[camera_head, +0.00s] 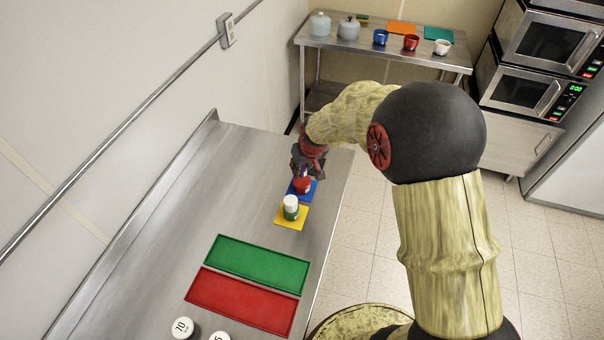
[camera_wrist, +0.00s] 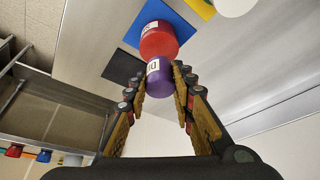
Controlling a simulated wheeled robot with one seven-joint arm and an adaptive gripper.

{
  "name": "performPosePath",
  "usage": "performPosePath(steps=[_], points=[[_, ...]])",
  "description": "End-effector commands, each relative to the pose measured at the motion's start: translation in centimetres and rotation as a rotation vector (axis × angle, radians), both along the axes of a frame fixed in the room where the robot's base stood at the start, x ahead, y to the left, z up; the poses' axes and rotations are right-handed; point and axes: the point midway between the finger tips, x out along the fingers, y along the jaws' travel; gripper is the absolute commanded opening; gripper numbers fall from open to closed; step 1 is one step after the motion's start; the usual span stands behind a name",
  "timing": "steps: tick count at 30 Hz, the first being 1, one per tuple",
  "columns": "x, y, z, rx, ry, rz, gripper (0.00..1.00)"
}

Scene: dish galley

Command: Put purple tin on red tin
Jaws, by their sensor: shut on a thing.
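My gripper (camera_wrist: 160,82) is shut on the purple tin (camera_wrist: 158,76), which sits between its fingertips with a label in sight. The red tin (camera_wrist: 158,40) is right beyond the purple tin in the wrist view and stands on a blue mat (camera_wrist: 187,22). In the head view my gripper (camera_head: 303,168) is directly above the red tin (camera_head: 302,185), near the far end of the steel counter. The purple tin is mostly hidden there by my gripper. I cannot tell whether the two tins touch.
A green tray (camera_head: 258,264) and a red tray (camera_head: 240,302) lie nearer. White-topped items (camera_head: 183,327) stand at the near edge. The counter's left side is clear.

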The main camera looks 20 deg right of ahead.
Motion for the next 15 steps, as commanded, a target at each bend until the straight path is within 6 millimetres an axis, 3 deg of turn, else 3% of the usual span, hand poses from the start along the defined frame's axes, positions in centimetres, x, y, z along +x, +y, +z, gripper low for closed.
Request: performPosePath(steps=[6,15], points=[[0.1,0.0,-3.0,-0.001,0.004,0.001,0.0],[0.1,0.0,-3.3,0.0,0.001,0.0,0.0]])
